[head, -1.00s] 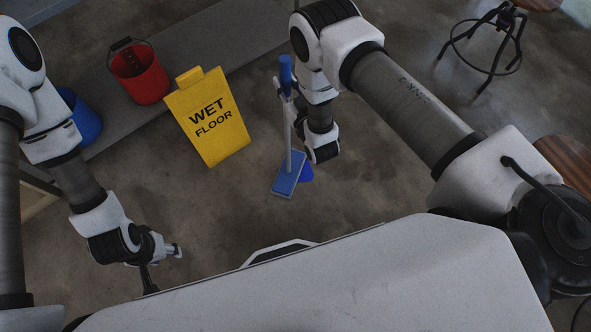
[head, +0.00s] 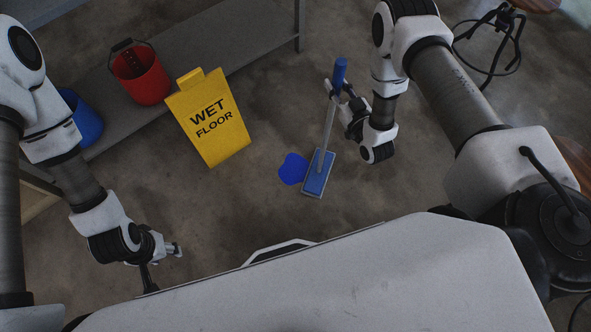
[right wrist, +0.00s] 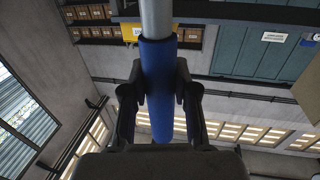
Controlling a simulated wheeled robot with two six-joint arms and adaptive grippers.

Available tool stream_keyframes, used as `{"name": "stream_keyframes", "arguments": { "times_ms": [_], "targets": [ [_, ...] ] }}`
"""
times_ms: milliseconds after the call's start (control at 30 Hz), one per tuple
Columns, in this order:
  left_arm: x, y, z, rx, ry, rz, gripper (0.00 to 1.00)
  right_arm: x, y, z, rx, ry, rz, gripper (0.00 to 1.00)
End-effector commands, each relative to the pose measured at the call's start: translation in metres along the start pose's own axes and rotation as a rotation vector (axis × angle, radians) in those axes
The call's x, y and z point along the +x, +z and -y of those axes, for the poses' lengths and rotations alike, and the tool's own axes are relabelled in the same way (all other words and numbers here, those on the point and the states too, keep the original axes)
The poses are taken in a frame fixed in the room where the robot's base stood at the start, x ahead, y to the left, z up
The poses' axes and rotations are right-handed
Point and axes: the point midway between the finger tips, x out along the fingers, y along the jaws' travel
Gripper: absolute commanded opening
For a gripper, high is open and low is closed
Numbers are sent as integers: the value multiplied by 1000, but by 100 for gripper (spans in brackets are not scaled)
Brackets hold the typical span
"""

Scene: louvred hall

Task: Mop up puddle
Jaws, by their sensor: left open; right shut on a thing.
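A blue puddle (head: 292,169) lies on the floor just left of the mop head. The mop (head: 318,172) has a flat blue head on the floor, a grey pole and a blue grip at the top. The pole stands tilted a little to the right. My right gripper (head: 338,93) is shut on the mop's handle. In the right wrist view the blue grip (right wrist: 158,85) sits between its two fingers. My left gripper (head: 174,250) is open and empty at the lower left, away from the mop and puddle.
A yellow wet floor sign (head: 208,118) stands left of the puddle. A stool (head: 490,50) stands at the upper right. The floor around the puddle is clear.

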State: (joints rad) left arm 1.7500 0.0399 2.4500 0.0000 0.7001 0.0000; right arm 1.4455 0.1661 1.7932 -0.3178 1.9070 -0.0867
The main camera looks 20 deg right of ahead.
Motion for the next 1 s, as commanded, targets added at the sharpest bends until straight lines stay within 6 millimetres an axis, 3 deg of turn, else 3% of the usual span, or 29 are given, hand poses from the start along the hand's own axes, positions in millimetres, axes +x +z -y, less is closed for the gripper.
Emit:
{"name": "stream_keyframes", "arguments": {
  "times_ms": [367,1000],
  "targets": [
    [3,0,0,0,0,0,48,6,0,8,0,-3,-6,0],
    [23,0,0,0,0,0,48,52,5,87,2,-5,1,0]
  ]
}}
